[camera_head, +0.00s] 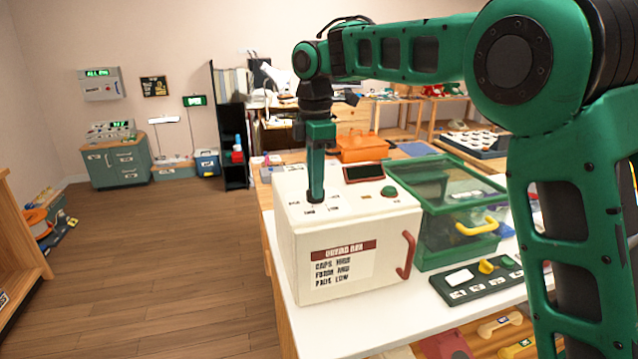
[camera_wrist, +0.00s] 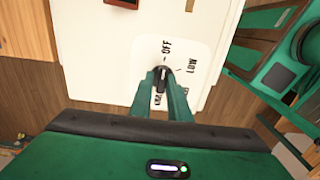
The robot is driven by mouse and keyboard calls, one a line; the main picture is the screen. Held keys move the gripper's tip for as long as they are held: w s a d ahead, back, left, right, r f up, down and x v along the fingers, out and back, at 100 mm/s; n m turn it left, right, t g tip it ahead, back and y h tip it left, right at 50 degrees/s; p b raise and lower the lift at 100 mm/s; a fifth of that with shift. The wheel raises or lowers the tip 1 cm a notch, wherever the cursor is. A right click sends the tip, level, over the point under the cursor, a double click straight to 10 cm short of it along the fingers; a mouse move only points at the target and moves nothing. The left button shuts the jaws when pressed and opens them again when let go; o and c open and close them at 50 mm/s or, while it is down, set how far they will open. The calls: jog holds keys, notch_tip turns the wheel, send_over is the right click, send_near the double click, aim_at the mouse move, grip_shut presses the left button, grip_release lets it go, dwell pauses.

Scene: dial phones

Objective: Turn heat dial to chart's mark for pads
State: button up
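The heat dial (camera_wrist: 162,77) is a small dark knob on the top of a white box (camera_head: 300,247), seen in the wrist view. Its plate reads OFF above it and LOW to its upper right; another label below is partly hidden by a finger. Which mark the knob points to is unclear. My gripper (camera_wrist: 162,82) points straight down with its green fingers on both sides of the knob, apparently closed on it; in the head view my gripper (camera_head: 315,198) hides the dial. The chart (camera_head: 343,263) on the box front lists caps, foam and pads, with pads apparently at LOW.
The box top also has a dark display (camera_head: 364,173) and a green button (camera_head: 389,191). A red handle (camera_head: 406,255) is on its front. A green clear-sided case (camera_head: 440,250) and a dark panel with a yellow knob (camera_head: 486,267) stand to the right.

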grip_shut()
jog(key=shift+d, duration=0.1)
jog(key=shift+w+r+m, duration=0.1)
jog(key=shift+r+m, duration=0.05)
jog(key=shift+m, duration=0.15)
jog(key=m, duration=0.7)
jog(key=shift+m, duration=0.4)
jog(key=shift+w+m, duration=0.1)
jog(key=shift+m, duration=1.6)
